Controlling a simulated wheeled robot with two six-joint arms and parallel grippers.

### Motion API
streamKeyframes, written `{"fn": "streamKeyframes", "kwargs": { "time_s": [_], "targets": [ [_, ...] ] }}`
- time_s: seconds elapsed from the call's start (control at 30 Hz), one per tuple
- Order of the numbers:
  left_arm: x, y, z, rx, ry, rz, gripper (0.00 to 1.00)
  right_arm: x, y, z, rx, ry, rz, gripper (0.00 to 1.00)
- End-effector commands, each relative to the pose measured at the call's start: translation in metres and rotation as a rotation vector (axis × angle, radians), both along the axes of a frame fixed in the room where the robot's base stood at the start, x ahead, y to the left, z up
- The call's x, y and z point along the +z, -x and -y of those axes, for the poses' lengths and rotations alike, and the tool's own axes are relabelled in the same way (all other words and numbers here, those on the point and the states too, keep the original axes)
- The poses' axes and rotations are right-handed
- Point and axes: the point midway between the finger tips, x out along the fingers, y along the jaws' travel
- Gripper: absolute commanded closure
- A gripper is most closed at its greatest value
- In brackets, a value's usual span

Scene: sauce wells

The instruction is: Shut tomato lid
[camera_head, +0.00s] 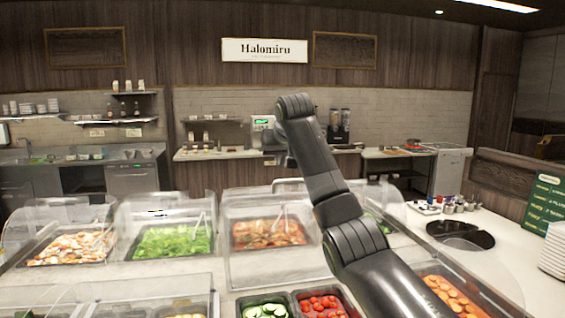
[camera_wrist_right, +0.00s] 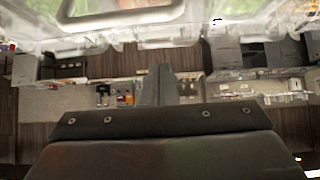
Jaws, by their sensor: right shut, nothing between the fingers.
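Red tomatoes (camera_head: 322,304) lie in a dark well at the bottom edge of the head view, just left of my right forearm. The well is cut off by the frame, and I cannot make out its clear lid for certain. My right arm reaches up and away across the counter. My right gripper (camera_wrist_right: 160,72) shows in the wrist view as a narrow dark shape, shut and empty. In the head view it is mostly hidden behind its own wrist, above the far food bins. My left gripper is not in view.
Cucumber slices (camera_head: 264,311) sit left of the tomatoes, and carrot slices (camera_head: 452,296) sit right of my arm. Clear covers stand around bins of green leaves (camera_head: 172,242) and reddish food (camera_head: 268,233). Small jars (camera_head: 448,205) and white plates (camera_head: 553,254) stand at the right.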

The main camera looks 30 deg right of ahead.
Motion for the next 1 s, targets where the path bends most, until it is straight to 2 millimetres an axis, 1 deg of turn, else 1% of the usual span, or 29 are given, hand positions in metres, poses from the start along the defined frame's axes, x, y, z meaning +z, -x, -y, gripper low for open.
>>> {"fn": "streamKeyframes", "kwargs": {
  "time_s": [0.03,0.1,0.17,0.53,0.73,1.0],
  "targets": [
    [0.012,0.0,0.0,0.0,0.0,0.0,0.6,-0.002,-0.007,0.002,-0.001,-0.001,-0.005,1.0],
    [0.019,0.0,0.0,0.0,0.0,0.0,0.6,-0.011,-0.015,0.004,-0.001,0.0,-0.005,1.0],
    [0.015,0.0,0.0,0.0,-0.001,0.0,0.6,-0.014,-0.009,0.003,0.0,0.002,0.002,1.0],
    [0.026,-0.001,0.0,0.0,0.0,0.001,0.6,-0.026,0.015,-0.003,0.0,0.002,0.001,1.0],
    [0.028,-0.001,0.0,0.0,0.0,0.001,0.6,-0.03,0.021,-0.005,0.0,0.0,0.001,1.0],
    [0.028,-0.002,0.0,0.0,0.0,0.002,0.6,-0.031,0.022,-0.006,0.0,0.0,0.001,1.0]
  ]
}}
